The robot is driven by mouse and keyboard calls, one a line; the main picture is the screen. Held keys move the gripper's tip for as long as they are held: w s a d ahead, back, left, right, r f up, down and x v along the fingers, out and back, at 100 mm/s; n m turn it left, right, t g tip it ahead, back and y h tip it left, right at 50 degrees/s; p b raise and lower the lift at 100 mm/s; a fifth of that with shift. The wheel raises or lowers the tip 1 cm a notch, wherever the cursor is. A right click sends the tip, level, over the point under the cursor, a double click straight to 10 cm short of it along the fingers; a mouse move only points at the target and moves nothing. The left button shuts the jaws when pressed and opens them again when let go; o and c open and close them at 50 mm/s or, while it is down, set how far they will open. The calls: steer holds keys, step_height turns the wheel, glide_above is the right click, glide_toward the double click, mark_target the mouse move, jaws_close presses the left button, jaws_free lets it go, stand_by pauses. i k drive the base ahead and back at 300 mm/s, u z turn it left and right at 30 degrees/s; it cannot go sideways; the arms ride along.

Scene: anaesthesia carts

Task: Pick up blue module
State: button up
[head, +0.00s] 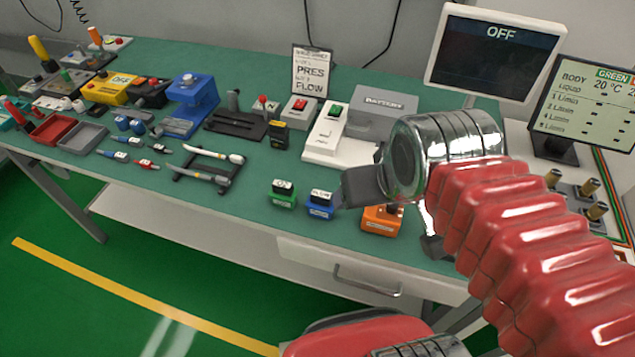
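The blue module (320,205) is a small block with a dark, white-labelled top. It sits upright near the front edge of the green table, between a green module (282,194) on its left and an orange module (382,220) on its right. My gripper (392,216) is open with its two dark fingers spread apart and nothing visible held. Its left finger shows just right of the blue module; I cannot tell whether they touch. The orange module shows between the fingers, partly covered by the gripper.
A white switch box (326,146) and a grey battery box (383,112) stand behind the modules. A rack with white-tipped probes (210,170) lies to the left. A monitor reading OFF (492,55) stands at the back right. Bare table (258,168) lies left of the switch box.

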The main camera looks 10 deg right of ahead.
mark_target(319, 204)
steer(key=u, duration=0.55)
steer(key=k, duration=1.35)
steer(key=u, duration=0.75)
steer(key=i, duration=1.95)
steer(key=z, duration=0.65)
